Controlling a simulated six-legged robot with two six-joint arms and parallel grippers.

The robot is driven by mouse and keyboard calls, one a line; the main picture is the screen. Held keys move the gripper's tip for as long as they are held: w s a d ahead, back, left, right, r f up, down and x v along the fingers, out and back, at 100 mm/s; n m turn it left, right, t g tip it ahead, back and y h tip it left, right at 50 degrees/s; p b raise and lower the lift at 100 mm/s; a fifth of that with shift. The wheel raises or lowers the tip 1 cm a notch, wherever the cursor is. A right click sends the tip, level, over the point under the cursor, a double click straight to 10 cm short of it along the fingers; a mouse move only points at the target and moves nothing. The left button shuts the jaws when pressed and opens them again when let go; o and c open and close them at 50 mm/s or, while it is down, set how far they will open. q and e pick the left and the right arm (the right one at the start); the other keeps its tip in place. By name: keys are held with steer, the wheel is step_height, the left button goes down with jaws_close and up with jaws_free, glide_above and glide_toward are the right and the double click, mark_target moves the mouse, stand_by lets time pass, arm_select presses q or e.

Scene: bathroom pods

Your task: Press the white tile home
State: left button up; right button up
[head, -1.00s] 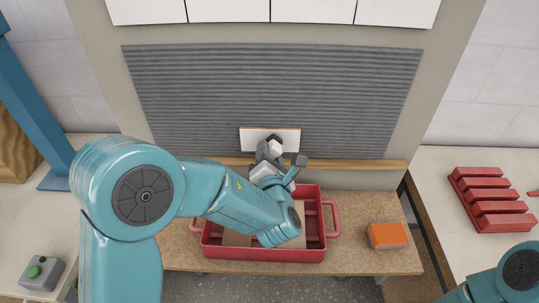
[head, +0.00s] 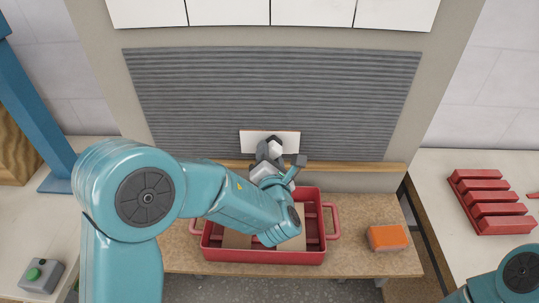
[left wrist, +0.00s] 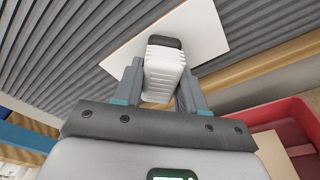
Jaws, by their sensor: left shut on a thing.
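The white tile (head: 252,139) is upright in front of the grey ridged bed on the wall, just above the wooden ledge. In the left wrist view the tile (left wrist: 207,38) lies flat along the ridges; I cannot tell whether it is fully seated. My left gripper (head: 270,158) is shut on a white ribbed handle (left wrist: 164,75) with a dark end. That dark end is at the tile's face and hides part of it. My right gripper is out of view; only part of my right arm shows at the lower right.
The ridged bed (head: 270,90) is bare around the tile, below a row of white tiles (head: 228,11). The wooden ledge (head: 350,167) runs beneath. A red crate (head: 265,256) and an orange-topped sponge-like block (head: 387,236) stand on the bench. A red rack (head: 490,200) is at right.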

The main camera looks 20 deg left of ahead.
arm_select(q)
steer(key=shift+r, duration=0.2)
steer(key=v, duration=0.1)
steer(key=b+v, duration=0.1)
steer(key=v, duration=0.1)
steer(key=f+v, duration=0.1)
steer(key=v, duration=0.1)
steer(key=shift+s+a, duration=0.15)
steer(key=shift+s, duration=0.25)
stand_by(0.3)
steer(key=shift+s+r, duration=0.1)
